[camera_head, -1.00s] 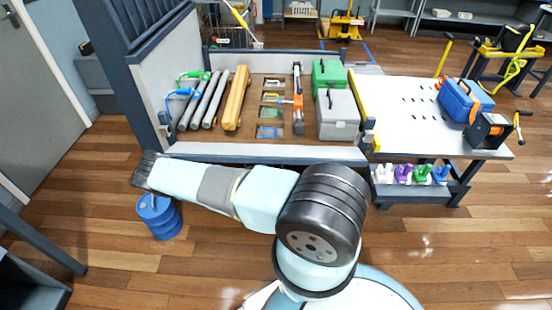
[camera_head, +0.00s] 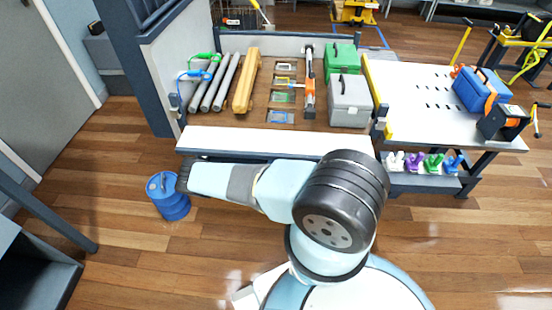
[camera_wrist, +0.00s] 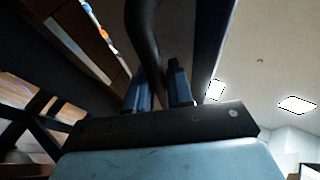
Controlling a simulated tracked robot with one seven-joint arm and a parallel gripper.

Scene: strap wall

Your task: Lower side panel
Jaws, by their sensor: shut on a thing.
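The side panel (camera_head: 265,141) is the long white board with dark edging along the near side of the loaded bed. It leans outward, towards me, with its pale inner face showing. My gripper (camera_wrist: 157,72) shows in the wrist view with its two blue fingers shut on a dark curved handle bar (camera_wrist: 144,35). Where the handle joins the panel cannot be made out. In the head view my arm lies across in front of the panel, its end near the panel's left corner, and the fingers cannot be made out there.
The bed holds grey pipes (camera_head: 221,84), a yellow beam (camera_head: 246,80), a green case (camera_head: 342,60) and a grey case (camera_head: 349,100). A blue drum (camera_head: 168,196) stands on the floor at left, close to my arm's end. A white worktable (camera_head: 430,95) adjoins at right. The near floor is clear.

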